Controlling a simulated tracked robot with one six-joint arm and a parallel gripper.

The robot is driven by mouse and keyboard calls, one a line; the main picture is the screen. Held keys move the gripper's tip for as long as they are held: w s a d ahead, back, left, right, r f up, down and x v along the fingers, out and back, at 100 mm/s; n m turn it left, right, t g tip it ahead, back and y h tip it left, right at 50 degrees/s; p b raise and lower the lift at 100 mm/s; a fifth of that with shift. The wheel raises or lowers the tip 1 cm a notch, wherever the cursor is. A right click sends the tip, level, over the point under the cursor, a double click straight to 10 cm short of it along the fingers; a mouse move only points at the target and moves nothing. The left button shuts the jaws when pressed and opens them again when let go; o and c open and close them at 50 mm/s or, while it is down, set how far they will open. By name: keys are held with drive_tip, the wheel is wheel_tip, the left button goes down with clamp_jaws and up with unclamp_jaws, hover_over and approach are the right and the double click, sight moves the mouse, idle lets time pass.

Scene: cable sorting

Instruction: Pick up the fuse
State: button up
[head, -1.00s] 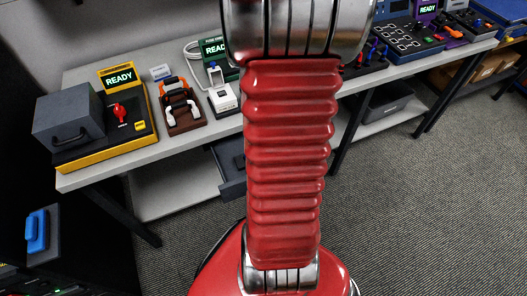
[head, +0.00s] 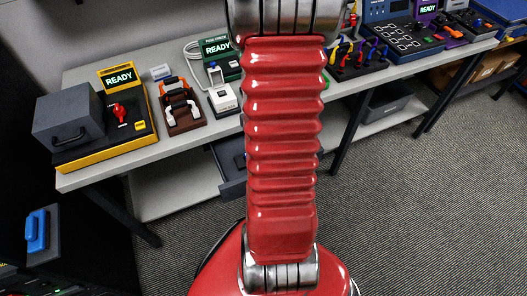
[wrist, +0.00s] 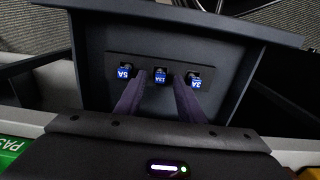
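Three small blue-labelled fuses sit in a row in a dark holder strip (wrist: 110,62) inside a grey drawer in the wrist view. They are the left fuse marked 5A (wrist: 125,72), the middle fuse that seems marked 13A (wrist: 160,76), and the right fuse marked 3A (wrist: 194,82). My gripper (wrist: 159,84) is open, its two dark fingers pointing into the drawer on either side of the middle fuse. I cannot tell how far the tips are above the strip. In the head view my arm hides the gripper and the fuses.
The drawer (head: 230,172) stands partly out under the bench (head: 190,140) in the head view. On the bench are a yellow-based READY station (head: 140,133), a white fuse tester (head: 222,98) and a cable rack (head: 358,66). The drawer walls (wrist: 240,85) are close around the fingers.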

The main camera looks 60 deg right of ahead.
drive_tip(key=shift+f, duration=0.55)
drive_tip(key=shift+c, duration=0.4)
clamp_jaws()
